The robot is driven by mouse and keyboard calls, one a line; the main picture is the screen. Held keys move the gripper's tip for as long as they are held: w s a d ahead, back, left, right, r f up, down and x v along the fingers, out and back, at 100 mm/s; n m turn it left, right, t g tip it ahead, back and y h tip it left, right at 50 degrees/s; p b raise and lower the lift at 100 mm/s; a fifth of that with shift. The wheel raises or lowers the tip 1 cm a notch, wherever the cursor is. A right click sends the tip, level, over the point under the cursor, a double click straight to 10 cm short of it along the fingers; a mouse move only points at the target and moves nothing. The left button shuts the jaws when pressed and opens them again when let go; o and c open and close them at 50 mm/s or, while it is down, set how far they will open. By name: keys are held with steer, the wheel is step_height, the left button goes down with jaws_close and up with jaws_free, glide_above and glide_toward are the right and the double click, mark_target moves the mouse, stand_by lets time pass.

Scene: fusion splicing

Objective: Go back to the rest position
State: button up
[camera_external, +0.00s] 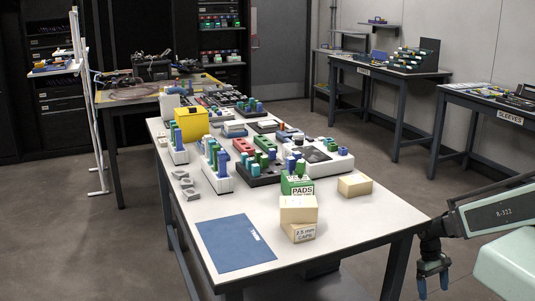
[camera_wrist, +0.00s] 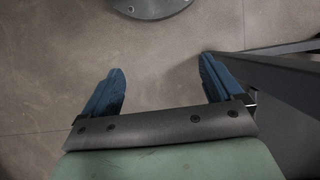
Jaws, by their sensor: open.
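My gripper (camera_external: 433,284) hangs at the right of the external view, beside the front right corner of the white-topped table and below its top. Its two blue fingers point down. In the wrist view my gripper (camera_wrist: 163,88) is open, with its blue fingers wide apart and nothing between them. Bare grey floor (camera_wrist: 170,60) shows beyond the fingers. No marker for a rest position shows in either view.
The table (camera_external: 330,222) holds a blue mat (camera_external: 235,244), cream boxes (camera_external: 298,209), a yellow bin (camera_external: 191,124) and several coloured holders. A dark table frame (camera_wrist: 270,82) stands close to the right finger. A sleeves table (camera_external: 485,107) stands at the right.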

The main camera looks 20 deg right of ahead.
steer(key=s+f+g, duration=0.2)
steer(key=s+f, duration=0.1)
steer(key=s, duration=1)
steer(key=shift+f, duration=0.35)
steer(key=shift+s, duration=0.1)
